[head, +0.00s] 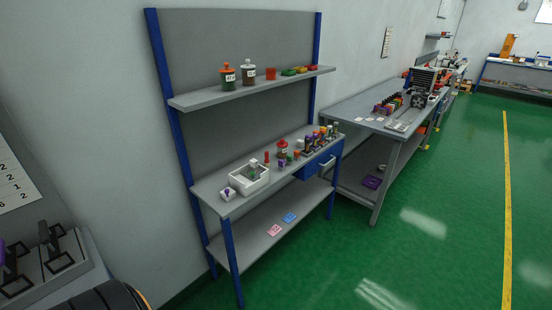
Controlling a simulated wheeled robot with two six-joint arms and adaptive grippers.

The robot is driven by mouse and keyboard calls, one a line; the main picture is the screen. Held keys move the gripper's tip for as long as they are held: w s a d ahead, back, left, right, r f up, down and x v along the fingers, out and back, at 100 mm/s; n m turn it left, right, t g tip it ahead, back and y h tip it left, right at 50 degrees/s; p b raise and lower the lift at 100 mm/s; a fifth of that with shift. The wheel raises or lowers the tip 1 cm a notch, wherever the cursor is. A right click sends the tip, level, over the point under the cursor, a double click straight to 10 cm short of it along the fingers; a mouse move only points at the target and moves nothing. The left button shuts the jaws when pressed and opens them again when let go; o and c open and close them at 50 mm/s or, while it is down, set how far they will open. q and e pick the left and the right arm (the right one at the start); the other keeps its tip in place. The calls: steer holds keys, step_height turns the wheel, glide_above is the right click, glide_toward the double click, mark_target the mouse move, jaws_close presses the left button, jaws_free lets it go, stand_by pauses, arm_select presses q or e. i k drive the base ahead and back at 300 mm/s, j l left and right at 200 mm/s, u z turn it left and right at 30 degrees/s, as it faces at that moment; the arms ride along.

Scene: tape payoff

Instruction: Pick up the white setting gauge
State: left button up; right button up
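I cannot tell for sure which thing is the white setting gauge. Several small white pieces show on the near workbench (213,188). One white block with a dark purple mark (228,193) sits at the bench's left front corner. Another small white piece (253,163) shows at a white open tray (236,183), which also holds a greenish piece. A white-topped piece (335,126) stands in the row at the bench's right end. All are too small to make out clearly. Neither of my grippers is in view.
A shelf (190,101) above the bench carries jars and coloured pieces. Pink (274,230) and blue (289,217) cards lie on the lower shelf. A second bench (345,112) stands behind, to the right. Green floor (440,250) is clear in front. Dark stands (55,247) are at left.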

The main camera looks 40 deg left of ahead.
mark_target(254, 163)
steer(key=i+u, duration=0.3)
steer(key=u, duration=0.15)
steer(key=i+u, duration=0.25)
steer(key=u, duration=0.2)
steer(key=i+l+u, duration=0.1)
steer(key=i+u, duration=0.2)
steer(key=u, duration=0.2)
